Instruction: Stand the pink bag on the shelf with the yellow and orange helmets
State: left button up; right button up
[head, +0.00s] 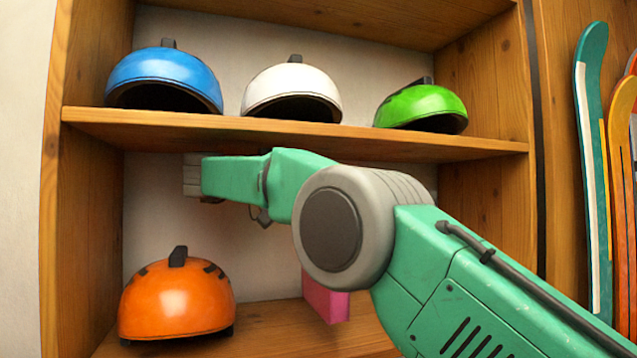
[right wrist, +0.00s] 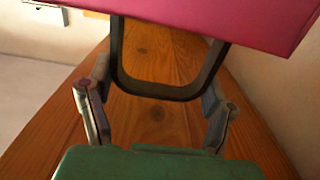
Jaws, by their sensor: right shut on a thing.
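The pink bag (head: 326,304) shows as a small part below my right arm in the head view, in front of the lower shelf (head: 275,328). The right wrist view shows the pink bag (right wrist: 230,15) along the top, with its dark loop handle (right wrist: 160,92) between the fingers of my right gripper (right wrist: 155,95), which is shut on it. Whether the bag touches the shelf cannot be told. The orange helmet (head: 177,302) sits at the left of the lower shelf. No yellow helmet is visible. My right gripper is not clear in the head view; my left gripper is out of view.
Blue (head: 165,80), white (head: 293,90) and green (head: 422,105) helmets stand on the upper shelf (head: 300,137), just above my arm. The right side panel (head: 487,200) bounds the shelf. Skis (head: 592,180) stand at the far right. My arm hides much of the lower shelf.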

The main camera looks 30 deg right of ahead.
jog(key=shift+w, duration=0.15)
jog(key=shift+f+b, duration=1)
jog(key=shift+f, duration=0.85)
jog(key=shift+r, duration=0.1)
jog(key=o, duration=1.7)
